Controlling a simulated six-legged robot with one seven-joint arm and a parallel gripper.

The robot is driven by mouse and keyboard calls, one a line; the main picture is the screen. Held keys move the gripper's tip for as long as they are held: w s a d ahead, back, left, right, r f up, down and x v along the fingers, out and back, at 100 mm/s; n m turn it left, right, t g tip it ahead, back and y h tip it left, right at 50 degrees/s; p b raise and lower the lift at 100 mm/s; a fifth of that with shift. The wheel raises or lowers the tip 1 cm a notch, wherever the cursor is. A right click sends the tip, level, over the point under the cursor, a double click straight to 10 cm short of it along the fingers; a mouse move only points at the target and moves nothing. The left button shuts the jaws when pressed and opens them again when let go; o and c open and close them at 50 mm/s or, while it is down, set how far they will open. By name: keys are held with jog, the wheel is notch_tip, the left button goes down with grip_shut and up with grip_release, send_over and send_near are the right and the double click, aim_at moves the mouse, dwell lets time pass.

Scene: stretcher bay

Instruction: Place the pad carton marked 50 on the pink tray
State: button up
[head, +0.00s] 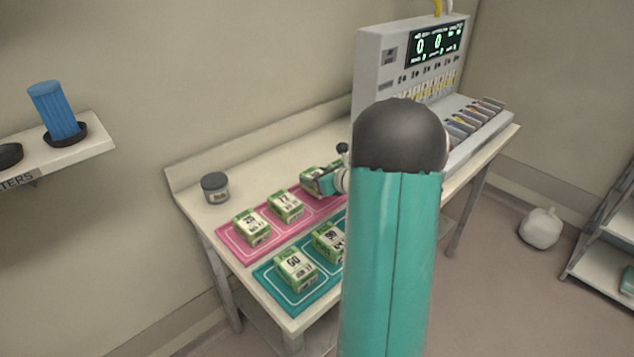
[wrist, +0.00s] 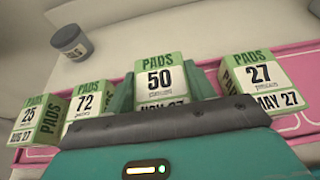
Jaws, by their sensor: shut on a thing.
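The pad carton marked 50 (wrist: 160,80), green and white, stands upright between the two teal fingers of my gripper (wrist: 163,92) in the wrist view. My gripper is shut on it. It is at the pink tray (head: 229,238), between the cartons marked 72 (wrist: 88,100) and 27 (wrist: 260,78). The pink tray also shows at right in the wrist view (wrist: 291,64). I cannot tell whether the carton's base touches the tray. In the head view my gripper (head: 324,184) is over the pink tray's far part, and my arm hides much of that area.
A carton marked 25 (wrist: 33,120) stands at the left of the pink row. A teal tray (head: 322,287) in front holds the carton marked 60 (head: 295,270) and another carton (head: 328,243). A dark jar (head: 215,187) stands behind left; a control console (head: 385,65) stands right.

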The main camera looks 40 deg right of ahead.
jog(key=shift+f, duration=1)
jog(key=shift+f, duration=0.2)
jog(key=o, duration=1.1)
